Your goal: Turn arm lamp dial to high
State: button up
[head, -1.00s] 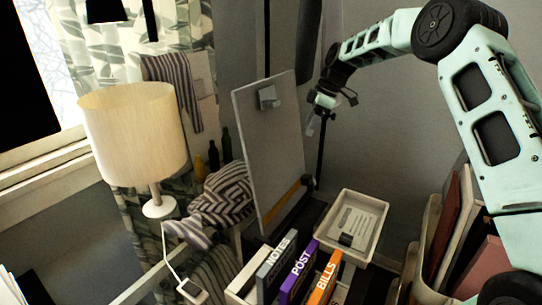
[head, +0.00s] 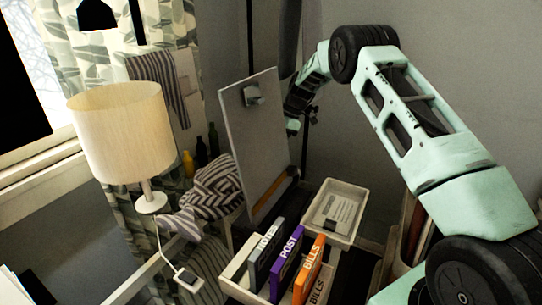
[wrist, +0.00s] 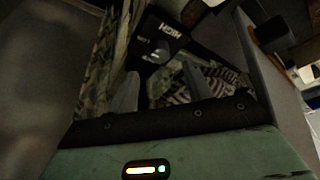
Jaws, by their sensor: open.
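In the wrist view a black dial panel (wrist: 172,38) carries pale lettering that looks like HIGH, upside down, and a smaller mark at its left. A small grey dial knob (wrist: 160,50) sits on it; its setting is too dim to read. My gripper (wrist: 159,70) is open and empty, its two grey fingers pointing toward the panel with the knob just beyond and between them. I cannot tell whether they touch it. In the head view my gripper (head: 293,124) is beside the right edge of the upright grey board, partly hidden, and the dial is not visible.
The grey board (head: 252,150) stands close left of my gripper. A white tray (head: 335,212) and a box of labelled binders (head: 290,262) lie below. A cream-shaded table lamp (head: 122,135) with a corded switch (head: 187,279) stands left, near striped cloth (head: 213,190).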

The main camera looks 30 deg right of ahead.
jog(key=p+x, duration=0.1)
jog(key=x, duration=0.5)
jog(key=c, duration=1)
